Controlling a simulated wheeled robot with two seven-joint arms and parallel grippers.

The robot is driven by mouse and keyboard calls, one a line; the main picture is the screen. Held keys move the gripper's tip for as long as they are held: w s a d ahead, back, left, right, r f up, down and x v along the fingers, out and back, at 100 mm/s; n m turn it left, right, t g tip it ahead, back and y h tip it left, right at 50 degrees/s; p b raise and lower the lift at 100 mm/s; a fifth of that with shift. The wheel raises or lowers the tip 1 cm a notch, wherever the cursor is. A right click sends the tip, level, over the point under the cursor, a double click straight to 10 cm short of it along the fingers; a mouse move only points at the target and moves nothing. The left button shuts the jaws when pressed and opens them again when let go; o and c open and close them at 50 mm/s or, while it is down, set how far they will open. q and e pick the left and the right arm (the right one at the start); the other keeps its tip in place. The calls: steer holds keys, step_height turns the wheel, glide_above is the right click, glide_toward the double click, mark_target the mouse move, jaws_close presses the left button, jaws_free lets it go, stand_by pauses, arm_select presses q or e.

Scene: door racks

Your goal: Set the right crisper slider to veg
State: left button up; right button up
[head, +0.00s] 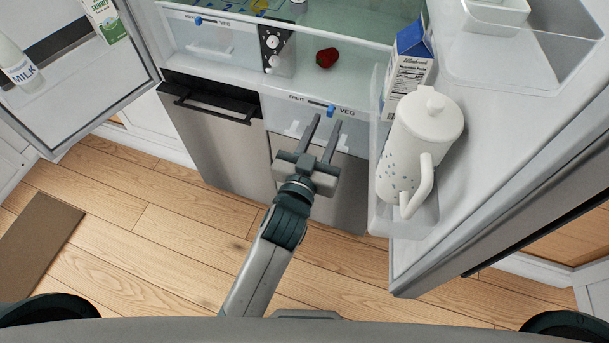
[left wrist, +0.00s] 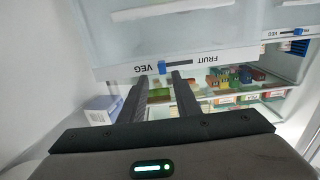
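The right crisper drawer (head: 345,131) has a white strip marked FRUIT on the left and VEG on the right in the head view. Its blue slider (head: 330,111) sits at the VEG end of the track. In the left wrist view the strip appears upside down, and the slider (left wrist: 162,68) is beside the VEG label. My left gripper (head: 327,120) is just in front of the strip. Its two fingers are apart, with the slider between their tips in the left wrist view. I cannot tell whether a finger touches it. My right gripper is not in view.
The left crisper's blue slider (head: 198,20) is away from its VEG label. The open right door holds a white pitcher (head: 405,150) and a carton (head: 411,60), close to the right of my gripper. The left door (head: 75,75) is open too. A strawberry (head: 326,58) lies above the drawer.

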arm_select(q)
steer(key=b+v, duration=0.3)
steer(key=v, duration=1.1)
steer(key=shift+b, duration=0.4)
steer(key=shift+s, duration=0.1)
step_height(320, 180, down, 25)
steer(key=m+g, duration=0.1)
steer(key=g, duration=0.4)
steer(key=s+a+f+g+y, duration=0.1)
steer(key=s+a+f+g, duration=0.1)
steer(key=f, duration=0.8)
steer(key=s+a+f+g+y, duration=0.1)
steer(key=s+a+f, duration=0.15)
steer(key=f, duration=0.75)
steer(key=s+a+f+g+y, duration=0.1)
steer(key=s+a+f+g, duration=0.1)
steer(key=s+a+f, duration=0.35)
steer(key=s+a+f+g+y, duration=0.1)
steer(key=s+a+f+g, duration=0.15)
steer(key=s+f, duration=0.55)
steer(key=s+a+f+n+g, duration=0.1)
steer(key=s+a+f+g, duration=0.1)
steer(key=s+a+f, duration=0.3)
steer(key=s+a+f+n+g+y+b, duration=0.1)
steer(key=s+a+f, duration=0.5)
steer(key=s, duration=0.5)
steer(key=shift+s+a+f+g+y, duration=0.2)
steer(key=shift+a+f+g+y, duration=0.05)
steer(key=shift+f+g+y, duration=0.1)
